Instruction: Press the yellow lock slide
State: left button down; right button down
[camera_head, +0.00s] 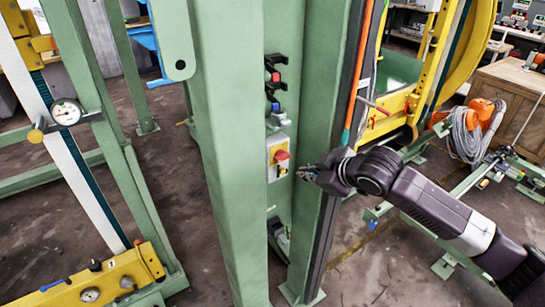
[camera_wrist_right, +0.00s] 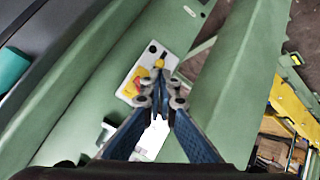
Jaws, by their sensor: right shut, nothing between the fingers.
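A white switch box (camera_head: 271,172) with a red rotary handle (camera_head: 281,155) on a yellow plate (camera_head: 275,152) is mounted on the green column. Below the handle sits a small yellow piece (camera_head: 282,172), which looks like the lock slide. My right gripper (camera_head: 302,173) is shut and empty, just right of this yellow piece. In the right wrist view the closed fingertips (camera_wrist_right: 160,80) overlap the box just below the yellow piece (camera_wrist_right: 159,63); I cannot tell whether they touch it. The yellow plate (camera_wrist_right: 135,82) lies left of the fingertips. My left gripper is not in view.
Green column flanges (camera_head: 228,150) stand on both sides of the box. Red and blue connectors (camera_head: 272,90) sit above it and another fitting (camera_head: 278,236) below. An orange hose (camera_head: 357,75) runs down the right side. A wooden crate (camera_head: 510,95) stands farther right.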

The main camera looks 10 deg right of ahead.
aim_at(276, 169)
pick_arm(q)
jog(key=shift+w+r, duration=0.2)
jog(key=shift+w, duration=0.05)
pick_arm(e)
jog(key=r, duration=0.1)
jog(key=a+r, duration=0.1)
jog(key=shift+s+r+n, duration=0.3)
jog(key=shift+s+n, duration=0.05)
jog(key=shift+n, duration=0.05)
jog(key=shift+a, duration=0.1)
